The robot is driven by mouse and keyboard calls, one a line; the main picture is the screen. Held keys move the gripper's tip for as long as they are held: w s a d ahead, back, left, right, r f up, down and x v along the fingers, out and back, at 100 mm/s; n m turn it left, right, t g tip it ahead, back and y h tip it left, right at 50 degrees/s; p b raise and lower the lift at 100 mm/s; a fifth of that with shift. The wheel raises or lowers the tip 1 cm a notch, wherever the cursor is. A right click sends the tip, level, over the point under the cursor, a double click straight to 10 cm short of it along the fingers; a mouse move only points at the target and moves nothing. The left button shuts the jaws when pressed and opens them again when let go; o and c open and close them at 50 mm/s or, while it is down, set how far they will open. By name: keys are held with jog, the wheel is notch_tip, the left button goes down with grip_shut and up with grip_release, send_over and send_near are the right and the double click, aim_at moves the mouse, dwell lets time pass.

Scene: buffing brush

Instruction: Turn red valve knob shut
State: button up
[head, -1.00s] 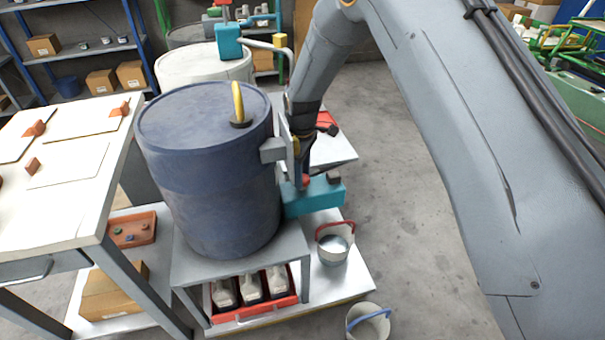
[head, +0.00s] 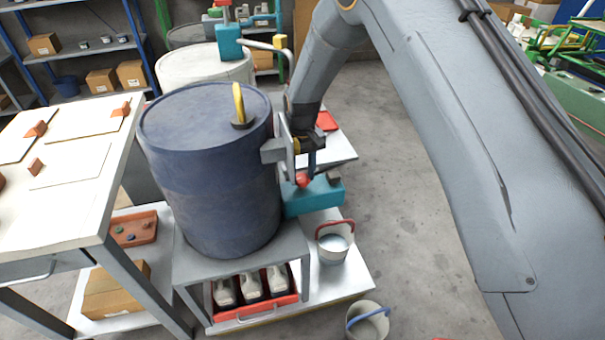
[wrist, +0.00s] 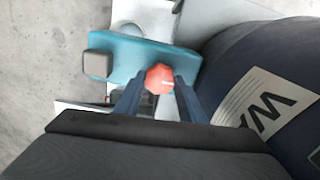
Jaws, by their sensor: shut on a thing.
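The red valve knob (head: 302,180) sits on top of a teal valve body (head: 322,196) at the right side of the blue drum (head: 195,185). In the wrist view the knob (wrist: 159,77) shows as a faceted red cap with a white mark pointing right. My gripper (head: 304,172) comes down from above, beside the drum. Its two dark fingers are shut on the knob, one on each side. A grey square block (wrist: 97,65) stands on the teal body, apart from the fingers.
The drum, with a white label (wrist: 265,105), stands close to my gripper. A bucket with a red handle (head: 333,245) stands below the valve. Another bucket with a blue handle (head: 368,322) is on the floor. A worktable (head: 60,160) is at the left. The floor at the right is open.

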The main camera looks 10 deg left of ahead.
aim_at(302, 177)
jog(key=shift+w+m, duration=0.15)
jog(key=shift+m, duration=0.35)
jog(key=shift+r, duration=0.1)
jog(key=o, duration=1)
jog(key=shift+o, duration=0.2)
notch_tip(302, 177, up, 7)
jog(key=shift+r+b, duration=0.1)
jog(key=shift+b, duration=0.2)
jog(key=shift+r, duration=0.25)
